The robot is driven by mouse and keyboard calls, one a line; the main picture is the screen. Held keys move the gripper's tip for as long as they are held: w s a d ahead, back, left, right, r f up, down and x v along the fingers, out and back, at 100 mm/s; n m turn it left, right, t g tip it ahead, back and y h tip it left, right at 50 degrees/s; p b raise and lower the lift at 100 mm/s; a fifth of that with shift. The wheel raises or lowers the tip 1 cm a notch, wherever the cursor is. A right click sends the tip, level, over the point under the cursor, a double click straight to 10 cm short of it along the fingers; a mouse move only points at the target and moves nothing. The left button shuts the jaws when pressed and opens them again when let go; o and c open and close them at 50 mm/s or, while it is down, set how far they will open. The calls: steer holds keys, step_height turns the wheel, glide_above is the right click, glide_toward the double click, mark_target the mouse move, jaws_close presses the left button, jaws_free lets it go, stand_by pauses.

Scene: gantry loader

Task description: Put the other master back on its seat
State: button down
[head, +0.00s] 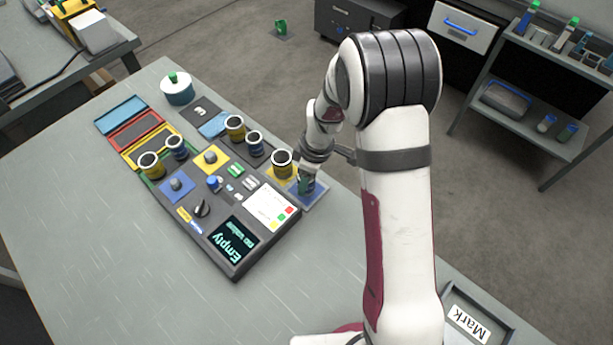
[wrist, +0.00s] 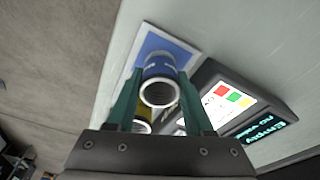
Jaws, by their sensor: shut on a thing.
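My gripper (head: 304,184) is at the panel's right corner, and its teal fingers (wrist: 159,82) are shut on a blue ring-shaped master (wrist: 159,68). In the wrist view the master lies over a blue square seat (wrist: 150,42) with a pale border; whether it touches cannot be told. That seat (head: 316,192) shows partly behind the gripper in the head view, where the held master is mostly hidden. A yellow master (head: 281,164) stands just left of the gripper. A yellow master (head: 235,128) and a blue master (head: 254,144) stand farther left.
Another yellow master (head: 151,166) and blue master (head: 176,148) stand at the panel's left. The panel's display (head: 234,241) reads "Empty". A tray marked "Mark" (head: 487,312) is at the right. The table's front left is clear.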

jaws_free()
stand_by(0.3)
steer(key=shift+r, duration=0.1)
step_height(320, 180, up, 9)
stand_by(0.7)
stand_by(0.4)
